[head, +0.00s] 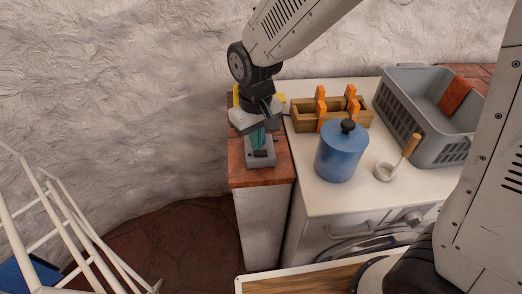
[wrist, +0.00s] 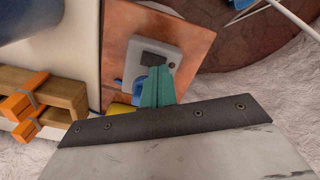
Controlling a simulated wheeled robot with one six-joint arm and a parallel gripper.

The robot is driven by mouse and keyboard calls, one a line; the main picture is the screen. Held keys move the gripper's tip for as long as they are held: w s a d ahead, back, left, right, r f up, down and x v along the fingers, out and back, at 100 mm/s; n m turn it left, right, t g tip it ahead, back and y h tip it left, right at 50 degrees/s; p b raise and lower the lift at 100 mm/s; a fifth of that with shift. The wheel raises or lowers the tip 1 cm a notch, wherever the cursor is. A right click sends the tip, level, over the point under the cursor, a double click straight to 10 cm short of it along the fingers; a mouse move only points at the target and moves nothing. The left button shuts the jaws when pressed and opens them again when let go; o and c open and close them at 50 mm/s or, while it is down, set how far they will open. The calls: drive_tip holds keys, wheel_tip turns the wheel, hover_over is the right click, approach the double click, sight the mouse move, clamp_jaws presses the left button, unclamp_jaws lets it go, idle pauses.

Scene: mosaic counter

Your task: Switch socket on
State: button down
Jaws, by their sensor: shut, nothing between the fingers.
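The socket is a grey box (head: 261,156) on the reddish wooden counter top (head: 258,178), below my gripper in the head view. In the wrist view the grey socket (wrist: 166,52) shows a dark rectangular panel and a small dark reddish dot near one corner. My gripper (head: 258,139) points down over the socket, and its teal fingers (wrist: 157,87) are together and empty. The fingers cover part of the box's near side, with a bit of blue beside them. I cannot tell whether the fingertips touch the box, or which way its switch is set.
A yellow thing (wrist: 120,108) lies near the socket. The rough wall stands behind.

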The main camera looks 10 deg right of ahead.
sight(257, 152)
drive_tip(key=shift+f, duration=0.95)
idle(0.6)
drive_tip(key=shift+r, duration=3.55)
drive_tip(key=s+d+r+m, duration=0.2)
drive_tip(key=s+d+r, duration=0.3)
drive_tip(key=s+d, duration=0.4)
drive_tip(key=s+d+r+m+t, duration=0.1)
drive_tip(key=s+d+r+m, duration=0.2)
drive_tip(key=s+d, duration=0.7)
wheel_tip(257, 152, up, 3)
drive_tip(key=shift+s+d+f+m, duration=0.2)
drive_tip(key=shift+s+d+m, duration=0.1)
drive_tip(key=shift+d, duration=0.65)
